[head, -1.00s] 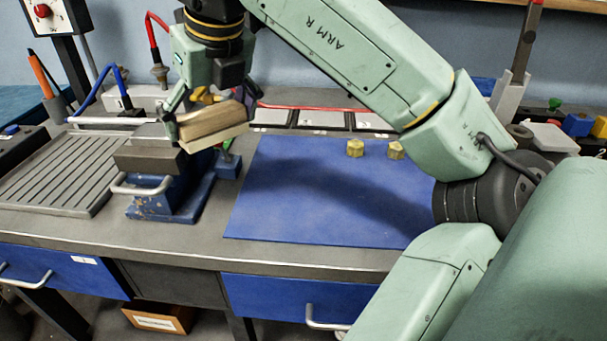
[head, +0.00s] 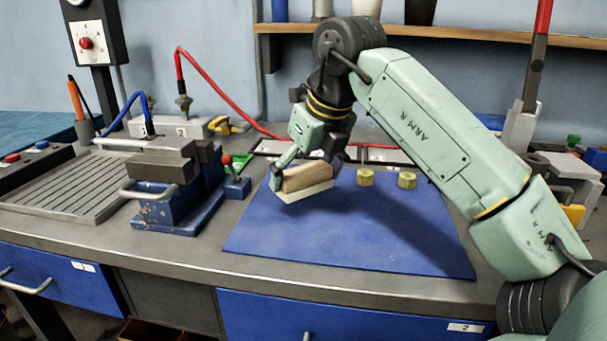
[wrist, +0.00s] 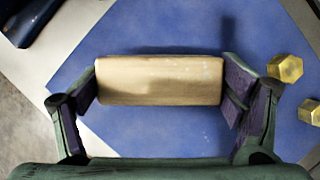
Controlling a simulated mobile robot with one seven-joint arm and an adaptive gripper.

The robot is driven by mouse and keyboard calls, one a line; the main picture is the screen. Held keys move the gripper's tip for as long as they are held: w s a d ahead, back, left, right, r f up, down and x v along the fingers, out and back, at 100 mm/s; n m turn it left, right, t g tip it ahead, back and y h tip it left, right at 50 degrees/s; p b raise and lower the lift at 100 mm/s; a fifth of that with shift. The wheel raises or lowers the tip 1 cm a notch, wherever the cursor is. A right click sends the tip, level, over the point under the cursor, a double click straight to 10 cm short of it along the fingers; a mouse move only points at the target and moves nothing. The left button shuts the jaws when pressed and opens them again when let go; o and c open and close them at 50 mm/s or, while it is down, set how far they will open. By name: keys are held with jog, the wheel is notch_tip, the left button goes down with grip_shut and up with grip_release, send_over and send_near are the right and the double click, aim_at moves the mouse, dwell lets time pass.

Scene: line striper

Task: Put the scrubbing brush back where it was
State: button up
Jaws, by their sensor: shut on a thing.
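The scrubbing brush (head: 306,179) has a light wooden block and a pale lower side. My gripper (head: 308,172) is shut on it and holds it over the left rear part of the blue mat (head: 340,245). In the wrist view the brush (wrist: 160,80) lies crosswise between the two fingers of my gripper (wrist: 160,82), gripped at its ends. The brush looks slightly tilted in the head view. I cannot tell exactly how high it is above the mat.
Two brass hex pieces (head: 365,177) (head: 407,180) stand on the mat to the right of the brush. A blue vise (head: 168,190) and a small block with a red-knobbed lever (head: 236,187) stand left of the mat. A ribbed drain board (head: 75,185) is further left. The mat's front is clear.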

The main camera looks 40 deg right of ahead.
aim_at(303, 165)
jog(key=w+d, duration=0.2)
jog(key=w, duration=0.1)
jog(key=shift+w+d+f+p, duration=0.1)
jog(key=shift+d+p, duration=0.05)
jog(key=shift+p, duration=0.2)
jog(key=x, duration=0.3)
jog(key=shift+s+d+p, duration=0.2)
jog(key=shift+s+p, duration=0.1)
jog(key=shift+p, duration=0.1)
jog(key=shift+f, duration=0.45)
jog(key=shift+f, duration=0.2)
jog(key=o, duration=0.9)
jog(key=shift+o, duration=0.2)
jog(key=shift+r, duration=0.1)
